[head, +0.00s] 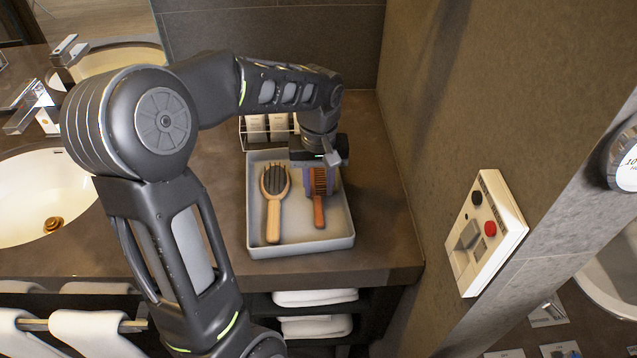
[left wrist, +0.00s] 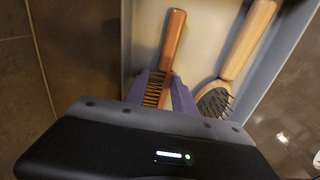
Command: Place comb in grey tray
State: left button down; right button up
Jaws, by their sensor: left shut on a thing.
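The grey tray (head: 300,244) sits on the dark vanity counter. A brown comb (head: 319,211) with a reddish wooden handle is over the right part of the tray, its handle toward the front. My left gripper (head: 322,181) reaches down from above and its purple fingers are shut on the toothed end of the comb. In the left wrist view the comb (left wrist: 173,40) shows between the purple fingers, its handle over the tray floor (left wrist: 205,40). I cannot tell whether the comb touches the tray floor. My right gripper is not in view.
A wooden hairbrush (head: 273,215) lies in the left part of the tray and also shows in the left wrist view (left wrist: 247,40). A rack of small items (head: 268,128) stands behind the tray. A sink (head: 45,190) is at left. A wall (head: 440,130) rises close on the right.

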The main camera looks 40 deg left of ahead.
aim_at(319, 192)
pick_arm(q)
jog(key=c, duration=1)
grip_release()
jog(key=shift+f, duration=0.1)
jog(key=shift+c, duration=0.2)
notch_tip(319, 192, up, 12)
jog(key=shift+s+d+r, duration=0.15)
jog(key=shift+s+r, duration=0.05)
